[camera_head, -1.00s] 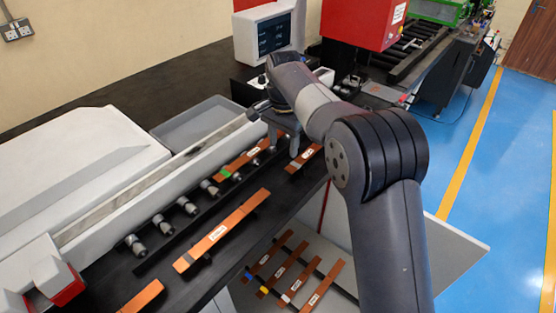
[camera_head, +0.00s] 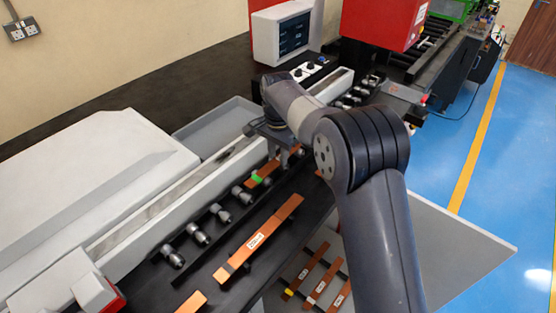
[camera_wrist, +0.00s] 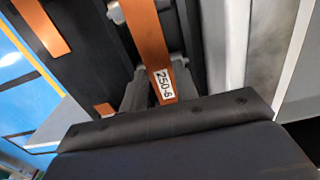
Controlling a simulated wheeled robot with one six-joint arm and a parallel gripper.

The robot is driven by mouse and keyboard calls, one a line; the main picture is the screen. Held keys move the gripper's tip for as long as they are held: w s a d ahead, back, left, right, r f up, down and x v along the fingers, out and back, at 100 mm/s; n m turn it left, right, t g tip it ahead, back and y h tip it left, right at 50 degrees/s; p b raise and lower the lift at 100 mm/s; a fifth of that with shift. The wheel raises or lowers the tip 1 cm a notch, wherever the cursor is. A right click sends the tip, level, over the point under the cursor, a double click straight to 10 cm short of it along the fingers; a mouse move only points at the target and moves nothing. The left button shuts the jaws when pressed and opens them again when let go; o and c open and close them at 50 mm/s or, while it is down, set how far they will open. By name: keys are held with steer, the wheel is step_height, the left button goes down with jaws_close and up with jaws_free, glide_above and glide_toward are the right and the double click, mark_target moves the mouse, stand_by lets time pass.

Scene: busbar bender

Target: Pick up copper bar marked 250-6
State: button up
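The copper bar marked 250-6 (camera_wrist: 146,38) runs down from the top of the wrist view, its white label (camera_wrist: 162,84) near my gripper's palm. My gripper (camera_wrist: 160,72) has one finger on each side of this bar, close to its edges. Whether they press on it is unclear. In the head view my gripper (camera_head: 284,158) is low over the dark rack, partly hidden by my arm. A copper bar with a green mark (camera_head: 268,170) lies beside it there; its label cannot be read.
A longer labelled copper bar (camera_head: 270,227) lies nearer on the rack. A row of metal rollers (camera_head: 221,213) lines the light rail behind. More bars lie on a lower shelf (camera_head: 322,276). A grey tray (camera_head: 215,125) and control box (camera_head: 283,35) stand behind.

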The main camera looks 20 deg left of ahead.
jaws_close()
steer(key=shift+r, duration=0.15)
